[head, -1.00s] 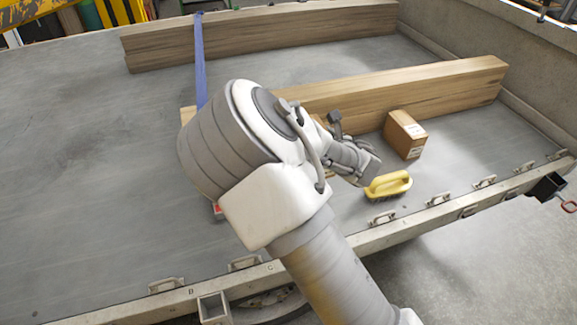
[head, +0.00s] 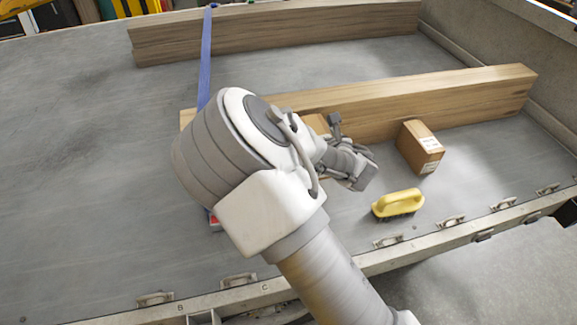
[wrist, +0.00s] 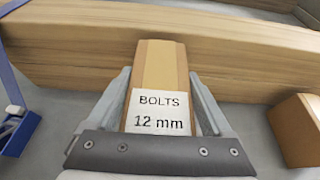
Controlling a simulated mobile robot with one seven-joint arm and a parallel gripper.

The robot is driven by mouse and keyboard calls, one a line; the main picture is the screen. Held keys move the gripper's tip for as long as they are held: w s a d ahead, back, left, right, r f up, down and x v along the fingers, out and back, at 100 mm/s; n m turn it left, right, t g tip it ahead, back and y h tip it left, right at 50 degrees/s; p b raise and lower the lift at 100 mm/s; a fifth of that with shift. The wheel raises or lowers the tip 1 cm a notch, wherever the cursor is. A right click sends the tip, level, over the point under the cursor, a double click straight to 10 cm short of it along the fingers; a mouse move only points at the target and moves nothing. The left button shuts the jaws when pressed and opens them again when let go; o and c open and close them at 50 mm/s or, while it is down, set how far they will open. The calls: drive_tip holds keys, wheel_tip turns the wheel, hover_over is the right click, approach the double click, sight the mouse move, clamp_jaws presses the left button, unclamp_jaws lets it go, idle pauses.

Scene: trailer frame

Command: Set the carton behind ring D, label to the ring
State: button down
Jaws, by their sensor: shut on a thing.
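My gripper (wrist: 160,76) is shut on a brown carton (wrist: 161,60). The carton's white label (wrist: 156,112) reads "BOLTS 12 mm" and faces the wrist camera. In the head view my arm hides most of the gripper and the held carton, beside the near timber beam. Lashing rings line the trailer's near edge: one by the letter B (head: 155,298), one by the letter C (head: 238,281). Another ring (head: 388,241) sits farther right, below the brush. I cannot read a letter D at any ring.
A second carton (head: 419,148) stands on the deck against the near timber beam (head: 470,96). A yellow-handled brush (head: 398,203) lies before it. A blue strap (head: 206,58) runs at left to a far beam (head: 290,32). The left deck is clear.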

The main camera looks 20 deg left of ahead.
drive_tip(key=s+a+f+b, duration=0.1)
drive_tip(key=s+a+f, duration=0.3)
drive_tip(key=a+f, duration=0.2)
drive_tip(key=shift+a+f+b, duration=0.4)
drive_tip(key=shift+f, duration=0.9)
drive_tip(key=shift+s, duration=0.1)
drive_tip(key=shift+f, duration=0.25)
unclamp_jaws()
drive_tip(key=p+v, duration=0.1)
drive_tip(key=v, duration=1.1)
drive_tip(key=shift+p, duration=0.3)
drive_tip(key=shift+s+d+r, duration=0.1)
